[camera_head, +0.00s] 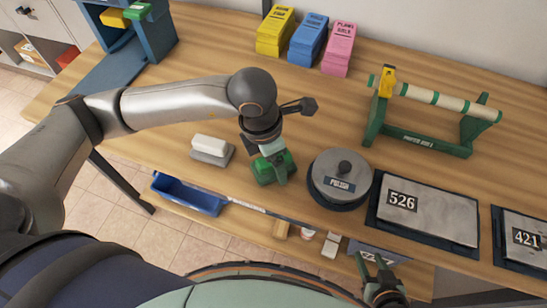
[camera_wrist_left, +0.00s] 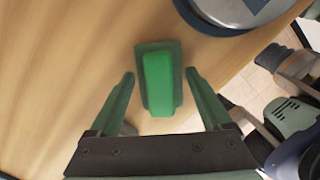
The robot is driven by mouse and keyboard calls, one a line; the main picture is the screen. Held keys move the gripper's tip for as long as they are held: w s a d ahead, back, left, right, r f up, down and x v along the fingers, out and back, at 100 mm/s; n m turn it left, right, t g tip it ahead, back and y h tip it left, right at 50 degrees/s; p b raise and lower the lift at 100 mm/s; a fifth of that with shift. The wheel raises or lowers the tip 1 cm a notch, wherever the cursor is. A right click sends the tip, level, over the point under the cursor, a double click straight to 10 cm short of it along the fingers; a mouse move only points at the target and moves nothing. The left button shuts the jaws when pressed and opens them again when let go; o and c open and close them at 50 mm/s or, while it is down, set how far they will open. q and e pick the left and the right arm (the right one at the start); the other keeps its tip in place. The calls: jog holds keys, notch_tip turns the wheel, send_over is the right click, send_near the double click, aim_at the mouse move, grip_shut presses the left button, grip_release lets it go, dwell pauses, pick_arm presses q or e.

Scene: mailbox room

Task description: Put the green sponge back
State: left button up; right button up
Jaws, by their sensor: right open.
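The green sponge (camera_head: 264,172) lies on the wooden table near its front edge, left of the round "POLISH" tin. In the left wrist view the sponge (camera_wrist_left: 158,82) is a green block with a darker green, wider layer beneath it. My left gripper (camera_head: 274,165) is right above the sponge and partly hides it in the head view. In the left wrist view my left gripper (camera_wrist_left: 160,76) is open, with one finger on each side of the sponge and gaps between. My right gripper (camera_head: 374,264) is open and empty, low at the front below the table edge.
The "POLISH" tin (camera_head: 341,177) stands close right of the sponge. A white block on a grey pad (camera_head: 211,150) lies to the left. Number plates 526 (camera_head: 428,217) and 421 (camera_head: 527,240), a green paper-roll stand (camera_head: 420,140) and a blue bin (camera_head: 190,194) are nearby.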

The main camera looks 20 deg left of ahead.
pick_arm(q)
jog(key=shift+o, duration=1)
jog(key=shift+r, duration=0.1)
jog(key=shift+r+p, duration=0.3)
notch_tip(320, 180, up, 11)
jog(key=s+a, duration=0.1)
jog(key=shift+s+a+r, duration=0.15)
jog(key=shift+r, duration=0.05)
